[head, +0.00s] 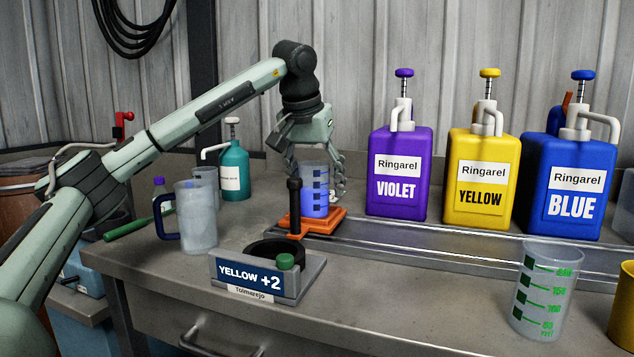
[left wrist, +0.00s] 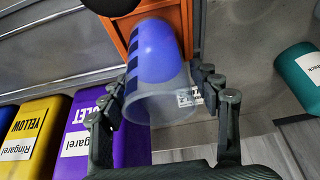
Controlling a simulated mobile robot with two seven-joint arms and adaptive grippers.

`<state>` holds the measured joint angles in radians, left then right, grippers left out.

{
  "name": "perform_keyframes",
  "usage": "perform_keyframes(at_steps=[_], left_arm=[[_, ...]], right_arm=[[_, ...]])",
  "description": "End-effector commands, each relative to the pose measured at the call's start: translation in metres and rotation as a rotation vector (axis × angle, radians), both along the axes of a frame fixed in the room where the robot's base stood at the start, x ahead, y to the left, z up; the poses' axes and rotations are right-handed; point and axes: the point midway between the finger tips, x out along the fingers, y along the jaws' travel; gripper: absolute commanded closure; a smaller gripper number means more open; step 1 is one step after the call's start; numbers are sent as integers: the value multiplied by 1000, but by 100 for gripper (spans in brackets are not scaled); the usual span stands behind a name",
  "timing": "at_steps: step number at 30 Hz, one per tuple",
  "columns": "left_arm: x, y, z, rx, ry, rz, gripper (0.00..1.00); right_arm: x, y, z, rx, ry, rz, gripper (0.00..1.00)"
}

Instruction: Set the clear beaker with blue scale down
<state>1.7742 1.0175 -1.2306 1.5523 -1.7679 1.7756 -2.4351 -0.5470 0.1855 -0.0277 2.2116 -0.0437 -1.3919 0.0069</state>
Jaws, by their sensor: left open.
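The left wrist view shows the same open gripper (left wrist: 163,97). My right gripper is not in view.
Violet (head: 398,172), yellow (head: 480,176) and blue (head: 562,187) pump jugs stand behind the rail (head: 450,250). A stand marked YELLOW +2 (head: 250,278) is in front. A blue-handled jug (head: 196,222) is left, and a green-scale beaker (head: 542,290) is right.

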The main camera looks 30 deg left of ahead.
Motion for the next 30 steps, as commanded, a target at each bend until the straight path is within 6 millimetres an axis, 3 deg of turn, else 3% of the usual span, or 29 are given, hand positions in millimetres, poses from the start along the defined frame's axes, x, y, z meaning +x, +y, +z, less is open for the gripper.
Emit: perform_keyframes(at_steps=[7,21,30], left_arm=[[-2,-1,9,0,-2,0,37],[-39,-10,95,0,-2,-1,37],[-47,-12,112,0,1,-1,37]], right_arm=[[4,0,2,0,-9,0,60],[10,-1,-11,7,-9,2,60],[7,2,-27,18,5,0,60]])
